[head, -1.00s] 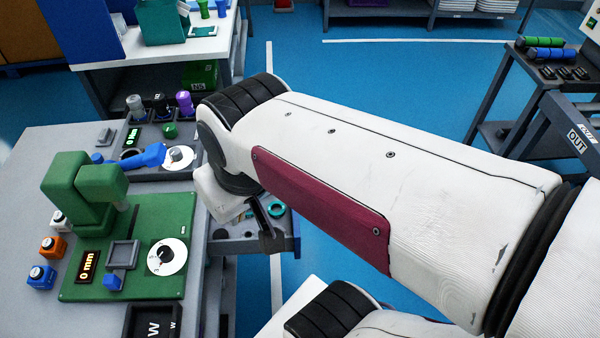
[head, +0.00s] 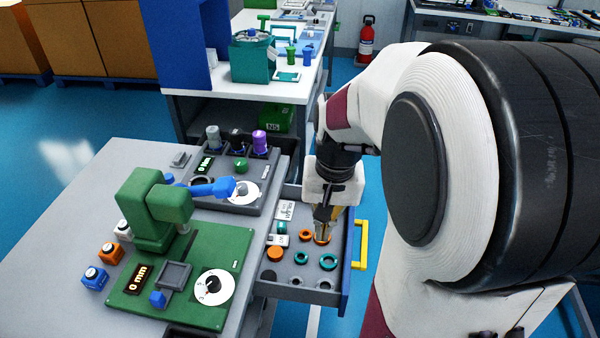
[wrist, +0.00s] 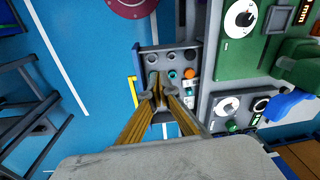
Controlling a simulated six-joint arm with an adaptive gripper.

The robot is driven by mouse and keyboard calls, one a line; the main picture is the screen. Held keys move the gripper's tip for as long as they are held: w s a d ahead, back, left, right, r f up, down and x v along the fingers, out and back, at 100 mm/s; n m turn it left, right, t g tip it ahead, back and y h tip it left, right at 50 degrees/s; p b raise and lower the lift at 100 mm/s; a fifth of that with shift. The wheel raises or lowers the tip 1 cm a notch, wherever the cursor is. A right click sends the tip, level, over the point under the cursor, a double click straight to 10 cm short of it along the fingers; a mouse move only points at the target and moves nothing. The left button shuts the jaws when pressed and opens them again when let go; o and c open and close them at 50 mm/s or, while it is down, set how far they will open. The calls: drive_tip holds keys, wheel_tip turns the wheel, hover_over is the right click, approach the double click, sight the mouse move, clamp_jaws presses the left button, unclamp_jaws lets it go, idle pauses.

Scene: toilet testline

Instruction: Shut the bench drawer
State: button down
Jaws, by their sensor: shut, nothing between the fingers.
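The bench drawer (head: 346,270) stands pulled out from the right side of the grey bench (head: 120,190), with a yellow handle (head: 361,246) on its blue front. It holds several orange and teal rings and small labelled items. My gripper (head: 322,238) points down over the drawer's inside, behind the front panel, fingers together and empty. Whether the tips touch anything inside is not clear. In the wrist view the gripper (wrist: 158,92) hangs over the drawer, and the yellow handle (wrist: 134,92) shows to its left.
A green test fixture (head: 180,270) and a grey dial unit (head: 240,175) stand on the bench. A white table (head: 240,85) with a teal bin (head: 252,60) is behind. Blue floor lies open beyond the handle. My large arm link fills the right side.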

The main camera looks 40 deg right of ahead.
drive_tip(key=w+d+f+m+y, duration=0.1)
drive_tip(key=w+d+f+m, duration=0.3)
drive_tip(key=d+f+m, duration=0.5)
drive_tip(key=w+d+f+m+t, duration=0.1)
drive_tip(key=w+d+f+m, duration=0.3)
drive_tip(key=d+f+m, duration=0.6)
drive_tip(key=d, duration=0.6)
drive_tip(key=shift+d+f+y, duration=0.3)
drive_tip(key=shift+y, duration=0.1)
drive_tip(key=shift+f, duration=0.15)
drive_tip(key=x, duration=0.9)
drive_tip(key=shift+w+f, duration=0.2)
drive_tip(key=shift+f, duration=0.1)
drive_tip(key=shift+a, duration=0.1)
